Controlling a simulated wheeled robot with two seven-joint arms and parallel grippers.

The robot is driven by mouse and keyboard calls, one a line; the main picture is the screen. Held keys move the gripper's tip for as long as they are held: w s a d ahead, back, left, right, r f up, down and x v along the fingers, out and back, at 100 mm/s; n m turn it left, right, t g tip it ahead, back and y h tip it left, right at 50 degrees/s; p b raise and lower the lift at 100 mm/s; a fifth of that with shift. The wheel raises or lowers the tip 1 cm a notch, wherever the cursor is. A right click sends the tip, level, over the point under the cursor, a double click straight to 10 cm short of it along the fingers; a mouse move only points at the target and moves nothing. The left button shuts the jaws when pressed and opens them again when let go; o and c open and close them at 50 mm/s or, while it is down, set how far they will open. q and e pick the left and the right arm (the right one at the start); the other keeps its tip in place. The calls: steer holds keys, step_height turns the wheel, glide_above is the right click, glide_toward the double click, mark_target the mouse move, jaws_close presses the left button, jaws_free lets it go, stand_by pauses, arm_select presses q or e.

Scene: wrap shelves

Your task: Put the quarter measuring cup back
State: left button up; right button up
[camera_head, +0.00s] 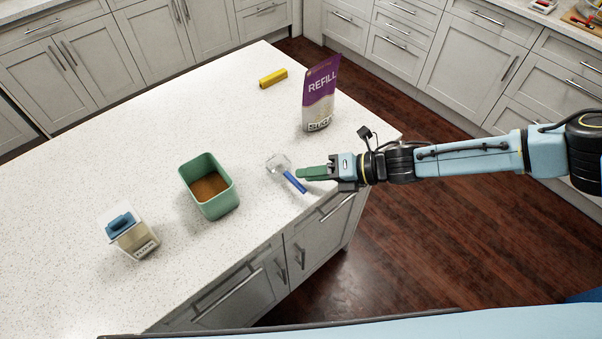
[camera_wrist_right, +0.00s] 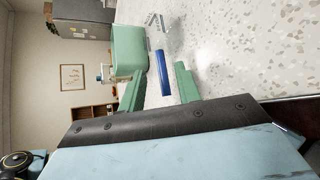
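The measuring cup (camera_head: 279,162) is clear with a blue handle (camera_head: 294,181) and lies on the white speckled counter. Any size marking on it is too small to read. My right gripper (camera_head: 302,174) has green fingers and is beside the handle, at the counter's right side. In the right wrist view its fingers stand apart, with the blue handle (camera_wrist_right: 163,73) showing in the gap between them. The clear cup (camera_wrist_right: 157,22) lies beyond the handle there. I cannot tell whether the fingers touch the handle. My left gripper is not in view.
An open green container (camera_head: 226,203) with brown contents stands left of the cup. A blue-lidded canister (camera_head: 132,234) is at the front left. A purple-and-white refill bag (camera_head: 320,95) stands behind my gripper, near a yellow object (camera_head: 273,78). The far-left counter is clear.

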steer(key=v, duration=0.9)
steer(key=shift+a, duration=0.1)
